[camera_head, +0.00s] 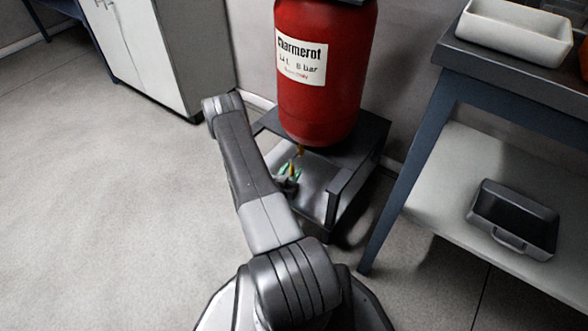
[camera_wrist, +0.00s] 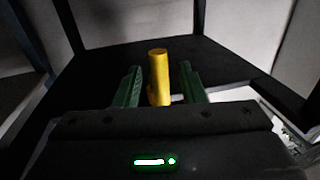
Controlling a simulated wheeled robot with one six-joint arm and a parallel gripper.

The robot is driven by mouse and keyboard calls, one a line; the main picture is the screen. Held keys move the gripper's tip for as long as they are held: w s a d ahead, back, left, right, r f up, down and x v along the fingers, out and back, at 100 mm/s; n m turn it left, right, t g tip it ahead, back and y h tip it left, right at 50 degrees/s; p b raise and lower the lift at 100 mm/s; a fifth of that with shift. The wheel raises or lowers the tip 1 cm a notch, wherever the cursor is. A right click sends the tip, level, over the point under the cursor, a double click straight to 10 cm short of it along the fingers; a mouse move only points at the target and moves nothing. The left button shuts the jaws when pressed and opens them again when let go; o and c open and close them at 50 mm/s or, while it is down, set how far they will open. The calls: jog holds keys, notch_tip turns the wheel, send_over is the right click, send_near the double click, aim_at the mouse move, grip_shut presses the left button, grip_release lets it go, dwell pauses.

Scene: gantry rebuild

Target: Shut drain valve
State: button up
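The drain valve's yellow handle (camera_wrist: 159,78) shows in the wrist view as an upright bar, with a small pale metal piece at its lower right. My gripper (camera_wrist: 163,90) is open, with one green finger on each side of the handle and a visible gap at both sides. In the head view my gripper (camera_head: 289,171) is small and partly hidden by my arm, under the red tank (camera_head: 322,105). A bit of yellow (camera_head: 291,166) shows between the fingers there. The valve body cannot be made out.
The tank sits in a dark metal stand (camera_head: 358,160) whose posts and edges surround my gripper. A blue-legged bench (camera_head: 405,180) at right holds a white tray (camera_head: 515,35) and, on its lower shelf, a dark tray (camera_head: 512,215). A cabinet (camera_head: 160,50) stands back left. The left floor is clear.

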jog(key=shift+x, duration=1.15)
grip_shut()
jog(key=shift+s, duration=0.1)
